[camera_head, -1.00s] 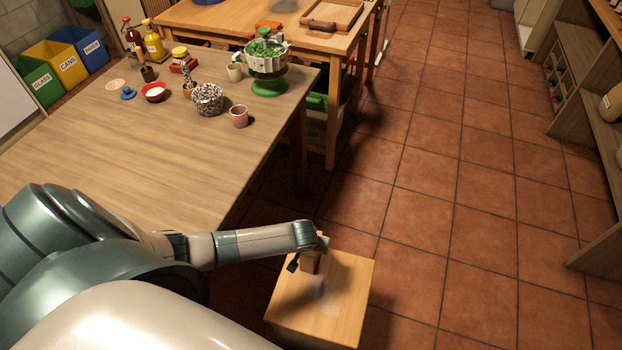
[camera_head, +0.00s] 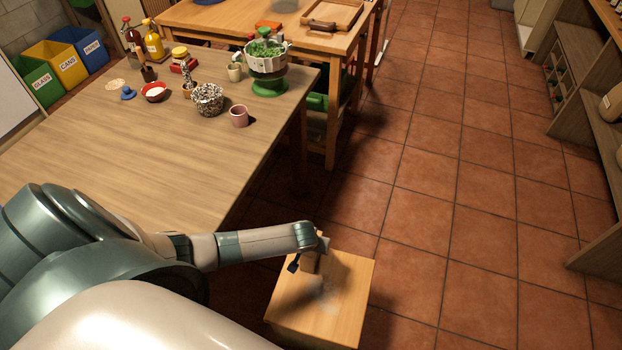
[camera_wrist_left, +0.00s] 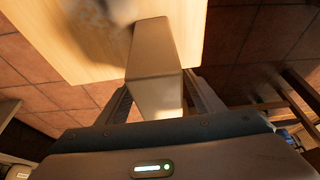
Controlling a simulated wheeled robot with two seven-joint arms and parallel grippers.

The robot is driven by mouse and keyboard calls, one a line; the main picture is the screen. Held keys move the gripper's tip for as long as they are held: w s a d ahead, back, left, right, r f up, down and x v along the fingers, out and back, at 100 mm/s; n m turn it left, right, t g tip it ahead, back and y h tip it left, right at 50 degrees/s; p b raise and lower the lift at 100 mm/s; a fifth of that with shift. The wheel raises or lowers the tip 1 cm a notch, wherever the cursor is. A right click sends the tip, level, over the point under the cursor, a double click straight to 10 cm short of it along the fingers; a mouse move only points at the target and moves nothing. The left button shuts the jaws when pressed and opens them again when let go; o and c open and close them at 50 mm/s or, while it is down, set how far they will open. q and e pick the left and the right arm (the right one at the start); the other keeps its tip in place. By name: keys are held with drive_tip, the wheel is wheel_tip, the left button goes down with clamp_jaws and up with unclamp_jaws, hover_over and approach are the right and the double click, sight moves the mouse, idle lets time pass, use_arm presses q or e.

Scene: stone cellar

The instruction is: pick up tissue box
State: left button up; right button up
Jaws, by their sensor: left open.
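A plain tan-brown box, which I take to be the tissue box (camera_head: 312,262), stands at the far edge of a small wooden stand (camera_head: 335,315). In the left wrist view the tissue box (camera_wrist_left: 155,50) shows two faces, and its near face reaches down between my fingers. My left gripper (camera_wrist_left: 158,88) is open, one finger on each side of the box. I cannot tell whether either finger touches it. In the head view my left wrist hides part of the box. My right gripper is not in view.
A pale, blurred patch (camera_head: 325,292) lies on the stand top. Open tiled floor (camera_head: 450,220) lies to the right, before shelving (camera_head: 590,110).

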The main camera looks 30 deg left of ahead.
use_arm(q)
drive_tip(key=shift+f, duration=0.15)
idle(0.3)
drive_tip(key=c, duration=1.3)
drive_tip(key=shift+o, duration=0.2)
drive_tip(key=shift+r, duration=0.2)
